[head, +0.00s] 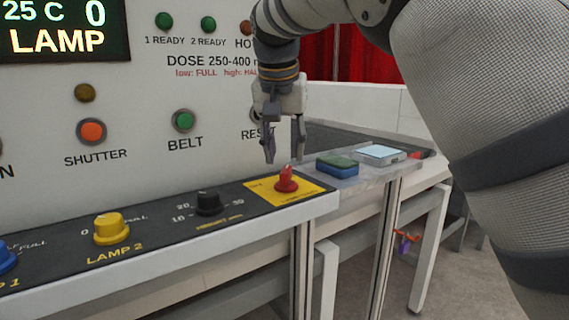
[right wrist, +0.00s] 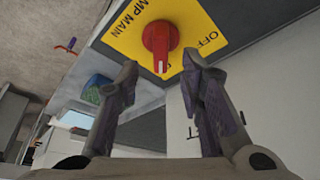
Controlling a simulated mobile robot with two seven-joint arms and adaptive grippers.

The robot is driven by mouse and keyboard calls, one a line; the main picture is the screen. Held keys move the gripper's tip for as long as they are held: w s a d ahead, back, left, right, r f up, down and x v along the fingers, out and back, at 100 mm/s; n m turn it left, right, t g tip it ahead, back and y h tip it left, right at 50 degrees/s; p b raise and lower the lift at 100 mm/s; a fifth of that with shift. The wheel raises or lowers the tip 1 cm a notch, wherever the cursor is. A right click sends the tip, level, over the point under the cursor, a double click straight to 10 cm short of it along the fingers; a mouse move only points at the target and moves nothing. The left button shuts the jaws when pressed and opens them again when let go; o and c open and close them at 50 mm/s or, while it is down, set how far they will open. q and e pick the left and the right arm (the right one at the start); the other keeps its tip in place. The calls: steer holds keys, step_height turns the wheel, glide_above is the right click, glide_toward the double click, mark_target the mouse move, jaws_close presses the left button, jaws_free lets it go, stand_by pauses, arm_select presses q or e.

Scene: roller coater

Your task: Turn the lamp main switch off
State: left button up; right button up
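The lamp main switch is a red rotary knob (head: 286,180) on a yellow plate (head: 262,193) at the right end of the sloping black control panel. In the right wrist view the knob (right wrist: 160,42) shows close up, its narrow grip pointing down in the picture, with "OFF" printed to its right. My right gripper (head: 284,159) points down just above the knob. Its two fingers are apart and nothing is between them; in the right wrist view the fingertips (right wrist: 160,68) lie on either side of the knob's lower end. I see no clear contact. My left gripper is not in view.
Left of the switch on the panel are a black knob (head: 209,202), the yellow LAMP 2 knob (head: 111,229) and a blue knob (head: 6,258). A blue-green block (head: 337,166) and a pale block (head: 381,154) lie to the right. Wall buttons rise behind; the display (head: 60,28) reads LAMP.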

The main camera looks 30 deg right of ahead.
mark_target(286, 169)
steer(key=shift+x, duration=2.3)
jaws_close()
